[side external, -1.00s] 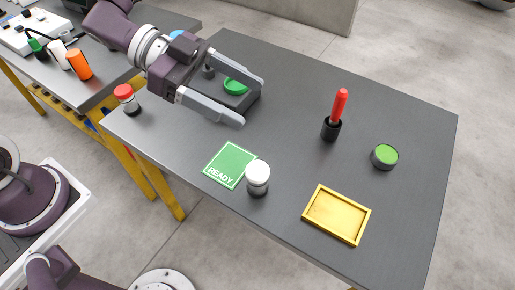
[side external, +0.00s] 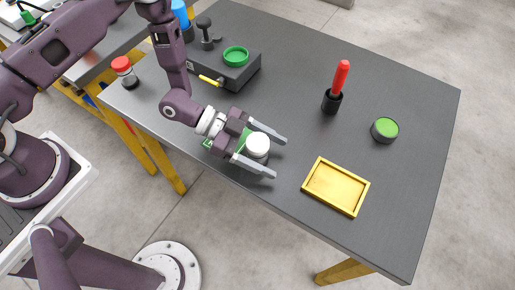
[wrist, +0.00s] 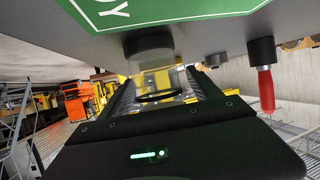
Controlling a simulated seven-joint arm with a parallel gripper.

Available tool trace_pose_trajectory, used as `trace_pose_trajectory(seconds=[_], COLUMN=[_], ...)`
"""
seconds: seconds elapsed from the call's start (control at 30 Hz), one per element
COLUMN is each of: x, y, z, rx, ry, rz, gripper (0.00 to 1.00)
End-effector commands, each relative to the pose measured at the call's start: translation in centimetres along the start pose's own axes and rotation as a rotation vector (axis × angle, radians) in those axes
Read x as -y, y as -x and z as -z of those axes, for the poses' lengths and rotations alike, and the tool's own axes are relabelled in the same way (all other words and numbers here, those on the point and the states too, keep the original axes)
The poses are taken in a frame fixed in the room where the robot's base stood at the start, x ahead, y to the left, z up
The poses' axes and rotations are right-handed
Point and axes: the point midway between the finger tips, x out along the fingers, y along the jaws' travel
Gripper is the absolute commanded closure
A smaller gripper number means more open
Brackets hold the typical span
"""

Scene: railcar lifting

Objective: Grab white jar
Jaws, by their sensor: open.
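The white jar (side external: 257,143), a small upright cylinder with a white top, stands on the dark table beside the green READY card. My gripper (side external: 279,158) is open and reaches in low from the left in the side view. One finger lies on each side of the jar, and the fingertips extend past it. I cannot tell whether either finger touches it. In the wrist view, a partly see-through round shape (wrist: 152,72), seemingly the jar, shows between the fingers under the upside-down table. My gripper covers much of the READY card in the side view.
A gold tray (side external: 336,187) lies to the right. A red-handled tool in a black holder (side external: 331,102) and a green-topped round tin (side external: 384,130) stand farther back. A dark box with a green dish (side external: 236,56) and a red-capped jar (side external: 124,71) are behind the arm.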

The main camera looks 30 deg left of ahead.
Motion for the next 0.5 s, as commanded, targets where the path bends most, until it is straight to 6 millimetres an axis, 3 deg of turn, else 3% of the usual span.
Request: trace_pose_trajectory(seconds=[0.17,0.5], x=[0.03,0.03], y=[0.00,0.04], z=[0.01,0.02], rx=[0.000,0.000], ry=[0.000,0.000], rz=[0.001,0.000], gripper=[0.27,0.94])
